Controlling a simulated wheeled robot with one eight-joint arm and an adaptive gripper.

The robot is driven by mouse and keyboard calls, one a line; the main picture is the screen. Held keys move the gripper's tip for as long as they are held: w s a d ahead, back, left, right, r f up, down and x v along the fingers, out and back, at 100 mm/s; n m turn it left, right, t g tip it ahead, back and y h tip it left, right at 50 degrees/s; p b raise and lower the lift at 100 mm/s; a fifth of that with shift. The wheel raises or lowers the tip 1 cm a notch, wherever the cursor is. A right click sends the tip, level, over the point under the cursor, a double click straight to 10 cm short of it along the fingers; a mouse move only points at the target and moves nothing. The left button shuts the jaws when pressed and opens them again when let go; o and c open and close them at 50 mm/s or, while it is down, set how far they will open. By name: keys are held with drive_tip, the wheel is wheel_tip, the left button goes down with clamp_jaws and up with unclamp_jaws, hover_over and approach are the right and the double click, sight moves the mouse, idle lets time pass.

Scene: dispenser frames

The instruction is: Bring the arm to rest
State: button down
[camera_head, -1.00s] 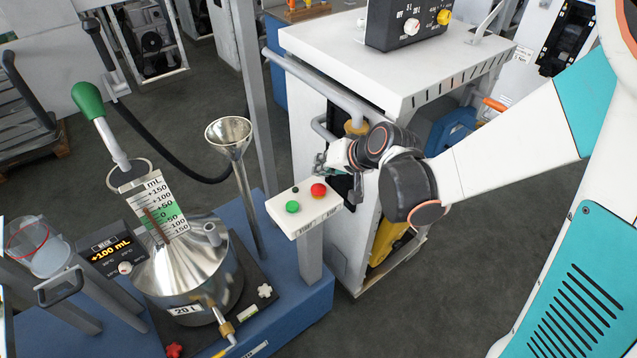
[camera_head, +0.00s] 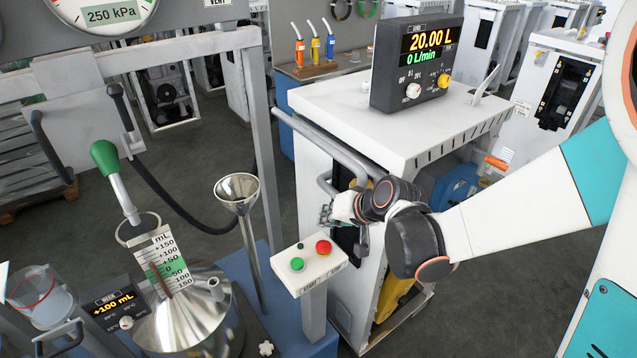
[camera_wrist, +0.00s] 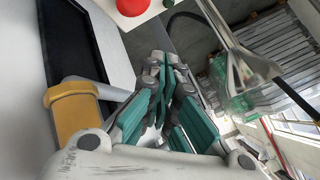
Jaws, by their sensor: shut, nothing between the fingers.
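My gripper (camera_head: 328,213) is small in the head view, just above and behind the white button box (camera_head: 309,268), in front of the white dispenser cabinet (camera_head: 320,175). In the wrist view my gripper (camera_wrist: 165,75) shows its teal-padded fingers together with nothing between them. The button box has a green button (camera_head: 297,264) and a red button (camera_head: 323,247). The red button also shows at the top of the wrist view (camera_wrist: 131,5). My gripper is apart from the buttons as far as I can tell. My white and teal arm reaches in from the right.
A steel funnel (camera_head: 237,188) and a 20 L steel measure (camera_head: 190,318) stand left of the button box. A display (camera_head: 415,62) reading 20.00 L tops the cabinet. A yellow pipe fitting (camera_wrist: 73,112) is close to my gripper. Bare floor (camera_head: 490,310) lies at lower right.

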drive_tip(key=s+d+r+h, duration=0.2)
drive_tip(key=s+d+r, duration=0.1)
drive_tip(key=s+d, duration=0.2)
drive_tip(key=s+d+r+h, duration=0.2)
drive_tip(key=s+d+r, duration=0.2)
drive_tip(key=s, duration=0.5)
drive_tip(key=s+d+r+n+h, duration=0.1)
drive_tip(key=s+d+r+h, duration=0.1)
drive_tip(key=s+d+r, duration=0.2)
drive_tip(key=s+d, duration=0.2)
drive_tip(key=s, duration=0.1)
drive_tip(key=shift+d, duration=0.3)
